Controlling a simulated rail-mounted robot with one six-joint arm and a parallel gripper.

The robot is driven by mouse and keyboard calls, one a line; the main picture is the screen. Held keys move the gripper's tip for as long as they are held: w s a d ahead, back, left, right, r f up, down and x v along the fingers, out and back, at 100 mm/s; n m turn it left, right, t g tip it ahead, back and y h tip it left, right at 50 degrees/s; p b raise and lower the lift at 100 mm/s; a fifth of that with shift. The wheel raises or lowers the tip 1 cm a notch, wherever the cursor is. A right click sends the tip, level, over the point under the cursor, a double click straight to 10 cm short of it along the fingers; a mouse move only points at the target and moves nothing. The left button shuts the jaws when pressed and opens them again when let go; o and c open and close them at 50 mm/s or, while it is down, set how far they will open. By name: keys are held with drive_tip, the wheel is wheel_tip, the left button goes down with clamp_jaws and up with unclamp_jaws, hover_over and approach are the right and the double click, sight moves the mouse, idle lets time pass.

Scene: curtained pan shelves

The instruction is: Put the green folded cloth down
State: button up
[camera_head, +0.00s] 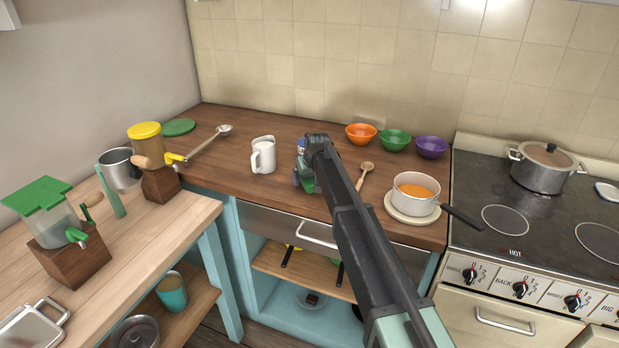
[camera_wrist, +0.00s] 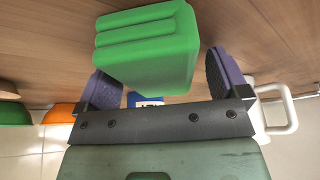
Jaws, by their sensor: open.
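The green folded cloth (camera_wrist: 150,55) is a thick, ridged bundle between the fingers of my gripper (camera_wrist: 163,80) in the wrist view. The two purple finger pads stand apart, one on each side of it, and the gripper is open. The wooden counter lies behind the cloth; I cannot tell whether the cloth rests fully on it. In the head view, the cloth (camera_head: 308,184) shows low over the counter (camera_head: 225,165), partly hidden by my arm, with a purple finger beside it.
A white jug (camera_head: 263,157) stands left of my gripper and a blue item (camera_head: 301,146) behind it. A wooden spoon (camera_head: 365,174) and a pot of orange soup (camera_head: 416,192) are to the right. Orange (camera_head: 361,134), green (camera_head: 395,140) and purple (camera_head: 432,147) bowls line the back.

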drive_tip(key=p+v, duration=0.9)
drive_tip(key=v, duration=0.2)
drive_tip(key=shift+p, duration=0.3)
drive_tip(key=shift+w+f, duration=0.1)
drive_tip(key=shift+f, duration=0.05)
drive_tip(key=shift+c, duration=0.2)
clamp_jaws()
idle(0.5)
drive_tip(key=s+d+f+m+g, duration=0.1)
drive_tip(key=s+d, duration=0.7)
drive_tip(key=s, duration=0.5)
drive_tip(key=s+d+f+m+g+h+b, duration=0.1)
drive_tip(key=s+d+m, duration=0.1)
drive_tip(key=s+d, duration=0.6)
drive_tip(key=s+d+f+m+g+h+b, duration=0.1)
drive_tip(key=s+d, duration=0.7)
drive_tip(key=s, duration=1.1)
drive_tip(key=shift+s+m+g, duration=0.25)
drive_tip(key=shift+m+g, duration=0.35)
